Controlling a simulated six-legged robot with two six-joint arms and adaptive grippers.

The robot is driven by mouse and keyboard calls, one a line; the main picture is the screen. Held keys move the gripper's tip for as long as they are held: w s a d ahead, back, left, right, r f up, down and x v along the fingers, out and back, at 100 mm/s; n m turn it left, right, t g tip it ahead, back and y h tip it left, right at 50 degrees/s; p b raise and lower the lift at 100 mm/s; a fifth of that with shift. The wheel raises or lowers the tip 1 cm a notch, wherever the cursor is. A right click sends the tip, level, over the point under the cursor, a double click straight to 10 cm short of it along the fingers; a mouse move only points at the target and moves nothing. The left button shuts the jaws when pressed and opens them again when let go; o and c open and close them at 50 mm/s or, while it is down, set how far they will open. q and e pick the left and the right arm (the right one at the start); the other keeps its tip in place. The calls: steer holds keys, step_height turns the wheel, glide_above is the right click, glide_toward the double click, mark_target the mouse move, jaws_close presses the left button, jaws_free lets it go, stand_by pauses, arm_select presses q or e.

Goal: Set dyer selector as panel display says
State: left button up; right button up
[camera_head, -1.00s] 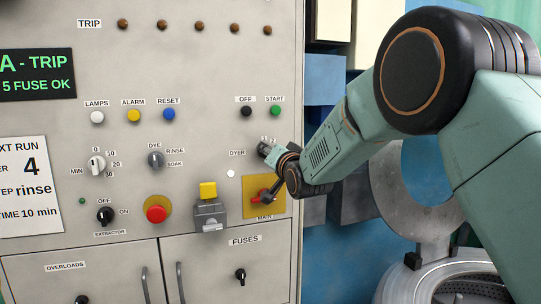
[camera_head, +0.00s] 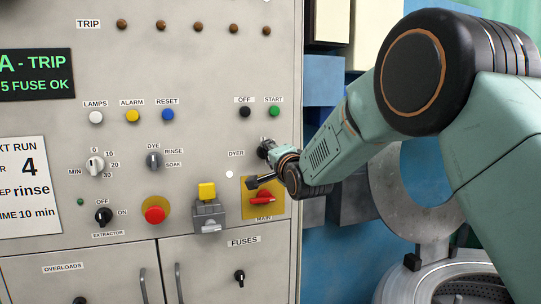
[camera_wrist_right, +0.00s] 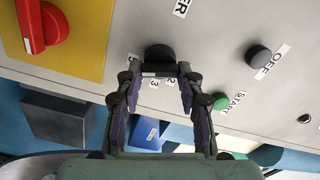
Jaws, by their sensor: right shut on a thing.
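The dyer selector is a dark round knob (camera_wrist_right: 160,53) under the DYER label on the grey panel (camera_head: 200,75). My right gripper (camera_wrist_right: 158,73) is shut on its bar-shaped grip, one finger on each side. In the head view the right gripper (camera_head: 260,166) hides most of the knob and its numbers. Small number labels show beside the knob in the wrist view, but its setting cannot be read. The panel display (camera_head: 36,74) shows "A - TRIP" and "5 FUSE OK". A white card (camera_head: 30,188) reads 4, rinse, 10 min. My left gripper is not in view.
The red MAIN switch (camera_head: 262,198) on its yellow plate is just below the right gripper. The OFF (camera_head: 245,111) and START (camera_head: 274,111) buttons are just above. A yellow-topped grey box (camera_head: 208,216) sticks out to the lower left. A round metal drum (camera_head: 450,284) stands at right.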

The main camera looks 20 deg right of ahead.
steer(key=shift+r, duration=0.2)
steer(key=o, duration=1.2)
steer(key=shift+w+f, duration=0.15)
steer(key=shift+f, duration=0.05)
steer(key=shift+c, duration=0.2)
steer(key=s, duration=1.2)
steer(key=shift+d, duration=0.2)
